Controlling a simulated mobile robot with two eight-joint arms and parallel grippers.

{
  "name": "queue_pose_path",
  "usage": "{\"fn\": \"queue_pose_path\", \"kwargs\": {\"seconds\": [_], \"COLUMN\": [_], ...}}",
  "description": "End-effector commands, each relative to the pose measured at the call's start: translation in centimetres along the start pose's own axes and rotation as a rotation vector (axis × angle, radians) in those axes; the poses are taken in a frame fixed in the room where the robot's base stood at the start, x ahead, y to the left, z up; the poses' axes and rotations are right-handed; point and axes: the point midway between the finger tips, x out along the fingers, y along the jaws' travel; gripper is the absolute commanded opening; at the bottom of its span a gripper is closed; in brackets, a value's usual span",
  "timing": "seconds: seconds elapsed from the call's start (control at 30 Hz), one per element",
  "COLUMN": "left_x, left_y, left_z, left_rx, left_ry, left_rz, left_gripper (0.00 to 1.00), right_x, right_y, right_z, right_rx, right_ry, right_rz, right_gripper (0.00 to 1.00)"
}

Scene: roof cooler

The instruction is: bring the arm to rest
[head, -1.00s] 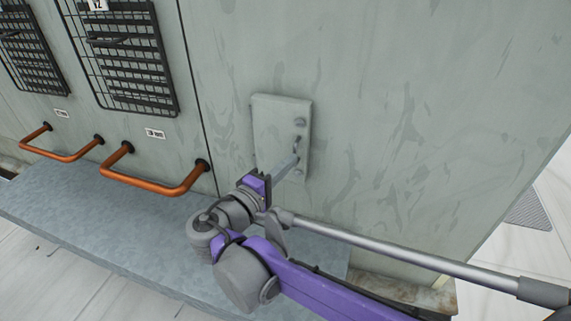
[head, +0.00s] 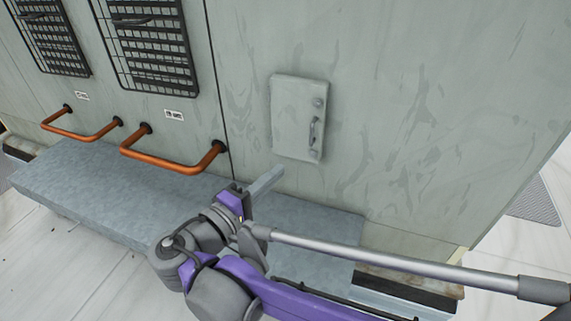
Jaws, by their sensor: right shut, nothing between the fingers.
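My right gripper (head: 266,181) is shut and empty, its grey fingers pointing up and right from the purple wrist. It is over the grey ledge, below and left of a small grey panel door (head: 291,118) on the cooler's side wall. The door looks closed flat against the wall. Its short upright handle (head: 314,131) sits near its right edge, between two round bolts. The gripper is apart from the door and handle. My left gripper is not in view.
The pale green cooler wall (head: 430,110) fills the back. Two orange pipe loops (head: 172,162) and (head: 82,133) stick out at left, below black wire grilles (head: 150,45). A grey ledge (head: 95,190) runs along the wall's foot. White tiled floor lies in front.

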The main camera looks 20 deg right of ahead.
Motion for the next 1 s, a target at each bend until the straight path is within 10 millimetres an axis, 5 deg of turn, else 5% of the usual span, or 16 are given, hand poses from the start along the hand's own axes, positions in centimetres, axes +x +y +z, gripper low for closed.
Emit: {"fn": "queue_pose_path", "kwargs": {"seconds": [0.2, 0.37, 0.47, 0.63, 0.8, 1.0], "left_x": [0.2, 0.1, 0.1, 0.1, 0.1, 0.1], "left_y": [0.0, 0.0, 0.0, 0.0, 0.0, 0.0], "left_z": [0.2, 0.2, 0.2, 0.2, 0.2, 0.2], "left_rx": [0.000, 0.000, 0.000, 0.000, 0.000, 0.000], "left_ry": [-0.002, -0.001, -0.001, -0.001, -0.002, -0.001], "left_rz": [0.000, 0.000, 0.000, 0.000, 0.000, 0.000], "left_gripper": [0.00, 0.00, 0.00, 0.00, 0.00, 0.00], "right_x": [-1.3, -0.3, 1.9, 4.3, 2.2, -1.2], "right_y": [0.0, -1.1, -4.3, -13.2, -20.8, -25.0], "right_z": [0.1, 1.0, 3.3, 9.7, 14.3, 15.8], "right_rx": [0.000, -0.010, -0.024, 0.038, 0.262, 0.614], "right_ry": [0.001, -0.010, -0.028, -0.069, -0.096, -0.108], "right_rz": [0.000, -0.050, -0.187, -0.576, -0.948, -1.221], "right_gripper": [0.00, 0.00, 0.00, 0.00, 0.00, 0.00]}}
